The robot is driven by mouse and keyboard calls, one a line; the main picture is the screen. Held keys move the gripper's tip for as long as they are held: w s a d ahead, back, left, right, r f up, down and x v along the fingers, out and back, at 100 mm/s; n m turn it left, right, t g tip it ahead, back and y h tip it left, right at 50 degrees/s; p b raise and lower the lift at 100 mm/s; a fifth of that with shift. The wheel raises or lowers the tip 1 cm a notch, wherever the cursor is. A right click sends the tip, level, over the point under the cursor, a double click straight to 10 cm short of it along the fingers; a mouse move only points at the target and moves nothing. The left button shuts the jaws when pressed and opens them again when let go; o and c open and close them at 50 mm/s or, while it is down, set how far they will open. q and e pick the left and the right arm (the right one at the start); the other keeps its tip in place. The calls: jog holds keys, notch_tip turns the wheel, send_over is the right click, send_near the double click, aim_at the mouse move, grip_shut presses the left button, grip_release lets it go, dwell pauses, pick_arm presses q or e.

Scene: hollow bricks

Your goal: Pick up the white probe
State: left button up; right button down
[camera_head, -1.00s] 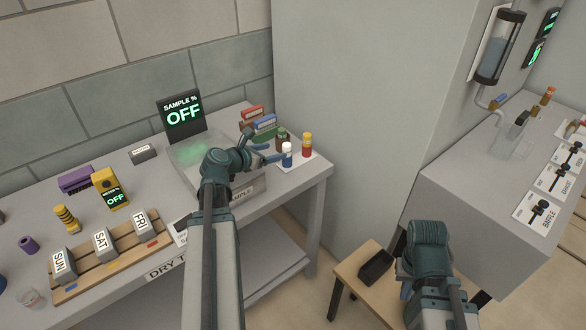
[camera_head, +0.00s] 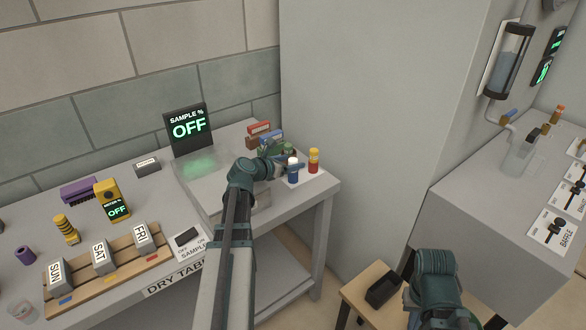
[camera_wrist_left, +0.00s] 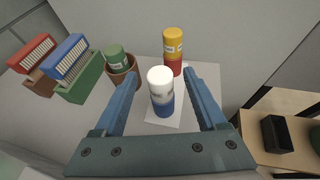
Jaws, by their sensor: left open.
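The white probe (camera_head: 293,168) has a white top and a blue lower part. It stands upright on a white card at the right end of the dry table. In the left wrist view the white probe (camera_wrist_left: 160,90) stands between the two blue fingers of my left gripper (camera_wrist_left: 162,78), with a gap on each side. My left gripper (camera_head: 284,164) is open and partly hides the probe in the head view. My right arm is at the lower right, and its fingers are mostly hidden behind the wrist.
A yellow-and-red probe (camera_wrist_left: 173,50) stands just behind the white one. A green-topped probe (camera_wrist_left: 116,58) sits in a brown cup at left, beside red and blue-green brush-like blocks (camera_wrist_left: 75,68). A stool with a black tray (camera_head: 383,290) stands below right.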

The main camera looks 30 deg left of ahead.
pick_arm(q)
jog(key=shift+f, duration=0.1)
jog(key=b+x, duration=0.2)
jog(key=x, duration=0.2)
jog(key=shift+f, duration=0.3)
jog(key=shift+w+d+f, duration=0.1)
jog(key=shift+w, duration=0.35)
grip_shut()
